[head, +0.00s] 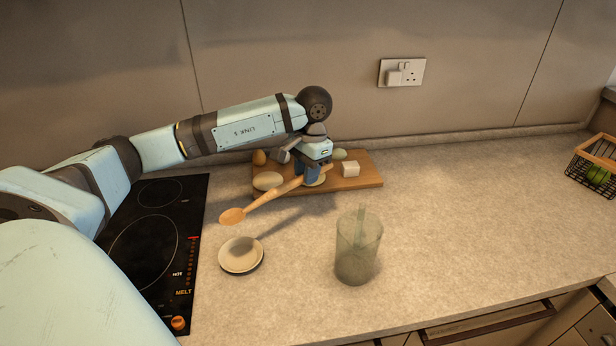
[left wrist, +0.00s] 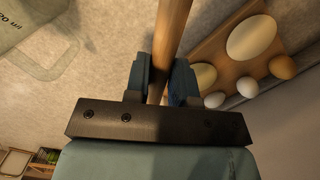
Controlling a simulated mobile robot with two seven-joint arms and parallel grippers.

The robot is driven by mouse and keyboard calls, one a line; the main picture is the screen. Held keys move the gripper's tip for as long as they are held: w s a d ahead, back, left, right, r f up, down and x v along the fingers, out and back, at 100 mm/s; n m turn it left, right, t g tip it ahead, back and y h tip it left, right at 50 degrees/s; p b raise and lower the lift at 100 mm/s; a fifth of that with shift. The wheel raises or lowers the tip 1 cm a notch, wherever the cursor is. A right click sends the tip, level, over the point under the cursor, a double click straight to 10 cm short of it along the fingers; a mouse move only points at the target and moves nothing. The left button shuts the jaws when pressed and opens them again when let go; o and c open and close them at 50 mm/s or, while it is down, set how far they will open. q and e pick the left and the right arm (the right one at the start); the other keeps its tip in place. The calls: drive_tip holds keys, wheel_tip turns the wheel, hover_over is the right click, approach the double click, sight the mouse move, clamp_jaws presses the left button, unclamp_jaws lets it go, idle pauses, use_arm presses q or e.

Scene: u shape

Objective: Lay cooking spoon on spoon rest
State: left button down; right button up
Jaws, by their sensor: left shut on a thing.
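A wooden cooking spoon (head: 264,199) is held above the counter, its bowl end pointing left and towards the spoon rest. My left gripper (head: 312,171) is shut on the spoon's handle. In the left wrist view, the handle (left wrist: 171,35) runs between the two blue fingers of the left gripper (left wrist: 163,82). The spoon rest, a small round pale dish (head: 241,256), lies on the counter to the right of the cooktop. The spoon's bowl is above and behind the dish, apart from it. My right gripper is not in view.
A clear jug (head: 357,248) stands right of the dish. The black cooktop (head: 150,245) is at left, and a wire basket (head: 597,165) is far right.

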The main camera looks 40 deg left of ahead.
use_arm(q)
drive_tip(key=shift+s+d, duration=0.1)
drive_tip(key=shift+s, duration=0.05)
drive_tip(key=shift+s+f+b, duration=0.1)
drive_tip(key=shift+f+b, duration=0.2)
drive_tip(key=shift+f, duration=0.35)
wheel_tip(320, 180, down, 8)
drive_tip(key=b, duration=0.4)
drive_tip(key=shift+f+b, duration=0.35)
drive_tip(key=shift+f, duration=0.15)
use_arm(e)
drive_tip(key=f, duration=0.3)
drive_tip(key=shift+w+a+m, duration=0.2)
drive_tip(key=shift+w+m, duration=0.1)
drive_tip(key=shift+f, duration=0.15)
